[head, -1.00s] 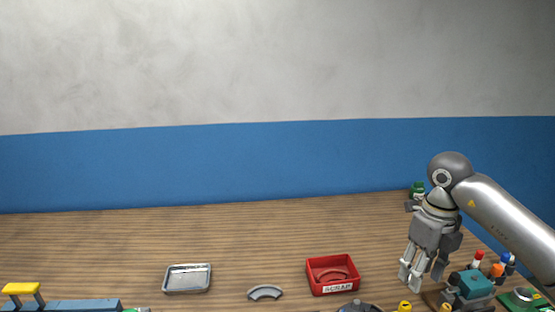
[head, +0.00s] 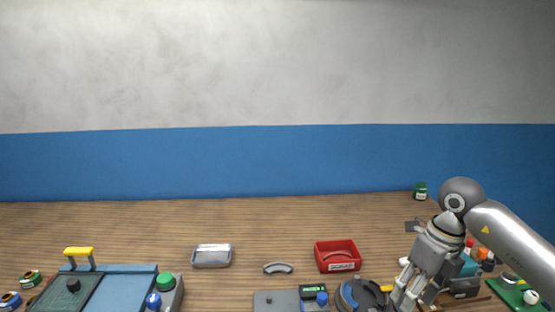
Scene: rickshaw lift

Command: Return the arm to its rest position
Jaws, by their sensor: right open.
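My right gripper (head: 407,284) shows at the lower right of the head view, at the end of my grey arm coming in from the right edge. It points down and to the left, with its fingers apart. Nothing shows between them. Its fingers overlap the right side of a dark round device (head: 362,296) in the picture; I cannot tell whether they touch. A teal and grey machine (head: 464,279) is partly hidden behind the gripper. My left gripper is not in view.
A red SCRAP bin (head: 337,256) holds a curved piece. A grey curved piece (head: 278,268) and a metal tray (head: 212,256) lie left of it. A blue press with a yellow handle (head: 78,252) stands at left. A green jar (head: 420,191) stands at the back. The middle back is clear.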

